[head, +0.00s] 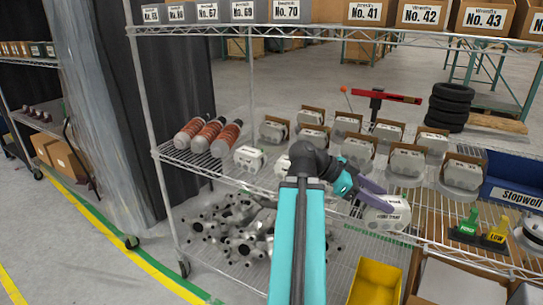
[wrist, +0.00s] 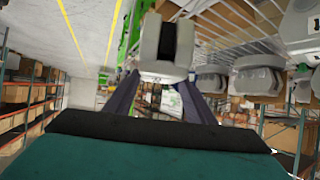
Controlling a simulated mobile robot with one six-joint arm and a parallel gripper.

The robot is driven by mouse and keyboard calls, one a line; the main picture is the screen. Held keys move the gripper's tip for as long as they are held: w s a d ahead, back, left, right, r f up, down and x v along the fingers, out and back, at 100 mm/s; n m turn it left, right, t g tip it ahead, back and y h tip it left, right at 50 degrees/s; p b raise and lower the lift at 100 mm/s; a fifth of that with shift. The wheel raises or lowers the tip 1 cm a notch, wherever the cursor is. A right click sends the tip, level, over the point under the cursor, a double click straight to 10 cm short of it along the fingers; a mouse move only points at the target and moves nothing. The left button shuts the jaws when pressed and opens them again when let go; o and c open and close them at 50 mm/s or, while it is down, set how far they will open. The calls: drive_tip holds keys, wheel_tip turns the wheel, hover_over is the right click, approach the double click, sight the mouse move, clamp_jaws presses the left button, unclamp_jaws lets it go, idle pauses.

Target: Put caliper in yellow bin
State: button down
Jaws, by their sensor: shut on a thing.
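My gripper (head: 372,196) reaches over the middle shelf of the wire rack, right of centre in the head view. It is shut on a grey-white caliper (head: 387,214) with dark lettering on its side. In the wrist view the held caliper (wrist: 165,42) sits at the ends of the two dark fingers (wrist: 160,92). The yellow bin (head: 375,284) stands low at the bottom of the head view, below the held caliper. The bin's inside is only partly visible.
Several more calipers (head: 407,162) stand on the middle shelf around my arm. Orange-brown shock absorbers (head: 213,133) lie at its left. Grey metal parts (head: 235,228) fill the lower shelf. A blue Stopwell bin (head: 512,185) and green and yellow tags (head: 466,226) are at the right.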

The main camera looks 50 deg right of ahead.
drive_tip(key=shift+w+r, duration=0.1)
drive_tip(key=shift+w+a, duration=0.1)
drive_tip(key=shift+w, duration=0.55)
drive_tip(key=w+a+f+n+t+h, duration=0.2)
drive_tip(key=w+a+n+t, duration=0.3)
drive_tip(key=w, duration=0.9)
drive_tip(key=w+a+f+n+t+h, duration=0.25)
drive_tip(key=w+a, duration=0.55)
drive_tip(key=w, duration=0.6)
drive_tip(key=w+a+f+n+t+h, duration=0.1)
drive_tip(key=w+a+n+t+h, duration=0.3)
drive_tip(key=w, duration=1)
drive_tip(key=w+a+n+t+y, duration=0.6)
drive_tip(key=w+a, duration=0.5)
drive_tip(key=a, duration=0.5)
drive_tip(key=w+a+n+t+y, duration=0.45)
drive_tip(key=w+a+n, duration=0.5)
drive_tip(key=a, duration=0.65)
drive_tip(key=w+a+r+n+t+y, duration=0.1)
drive_tip(key=w+a+r+n+y, duration=0.2)
drive_tip(key=w+a+r+y, duration=0.1)
drive_tip(key=shift+w+a+r, duration=0.15)
drive_tip(key=shift+w+a, duration=0.4)
drive_tip(key=shift+w, duration=0.6)
